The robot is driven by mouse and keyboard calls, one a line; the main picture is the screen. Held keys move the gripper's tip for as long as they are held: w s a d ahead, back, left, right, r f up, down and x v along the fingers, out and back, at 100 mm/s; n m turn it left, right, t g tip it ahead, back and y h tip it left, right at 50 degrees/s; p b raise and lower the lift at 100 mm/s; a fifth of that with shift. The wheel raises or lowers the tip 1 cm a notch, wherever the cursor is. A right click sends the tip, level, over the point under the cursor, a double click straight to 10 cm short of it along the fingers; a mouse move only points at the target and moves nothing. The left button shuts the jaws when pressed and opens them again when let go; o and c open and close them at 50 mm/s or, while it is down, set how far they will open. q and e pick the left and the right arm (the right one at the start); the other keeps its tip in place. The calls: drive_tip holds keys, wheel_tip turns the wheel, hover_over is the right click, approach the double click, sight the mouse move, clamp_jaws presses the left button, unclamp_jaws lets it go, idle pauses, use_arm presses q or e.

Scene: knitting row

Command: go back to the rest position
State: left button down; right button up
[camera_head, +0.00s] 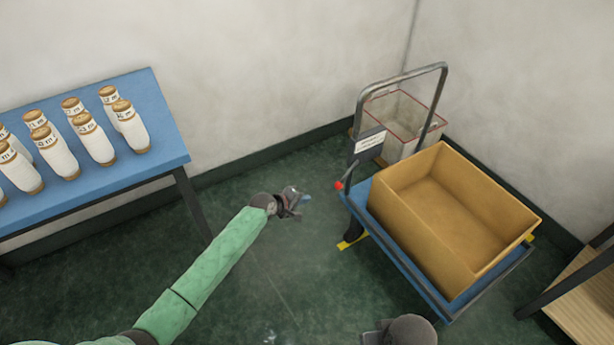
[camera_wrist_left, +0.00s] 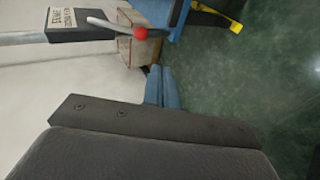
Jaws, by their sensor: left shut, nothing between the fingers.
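My left gripper (camera_head: 297,200) is at the end of my green left arm, which reaches in from the lower left in the head view. It is over the open floor between the blue table and the cart, touching neither. In the left wrist view its blue fingers (camera_wrist_left: 162,88) lie close together, shut with nothing between them. A dark rounded part at the bottom edge of the head view seems to be mine.
A blue table (camera_head: 165,110) with several white bobbins (camera_head: 92,140) stands at the left. A blue cart (camera_head: 440,302) with a handle carries an empty yellow bin (camera_head: 420,225) at the right. A pale bin (camera_head: 405,115) stands behind it. A wooden shelf (camera_head: 590,300) is at lower right.

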use_arm(q)
drive_tip(key=s+a+r+m+g+y, duration=0.35)
drive_tip(key=s+r+m+y, duration=0.25)
drive_tip(key=s+r+m, duration=1)
drive_tip(key=s+a+n, duration=0.3)
drive_tip(key=s+n, duration=0.1)
drive_tip(key=s, duration=1.2)
drive_tip(key=s+f+g, duration=0.1)
drive_tip(key=s+f, duration=0.3)
drive_tip(key=s, duration=0.3)
drive_tip(key=s+f+n+g, duration=0.1)
drive_tip(key=s+f, duration=0.3)
drive_tip(key=s, duration=0.4)
drive_tip(key=shift+g, duration=0.35)
drive_tip(key=shift+w+n, duration=0.1)
drive_tip(key=shift+n, duration=0.2)
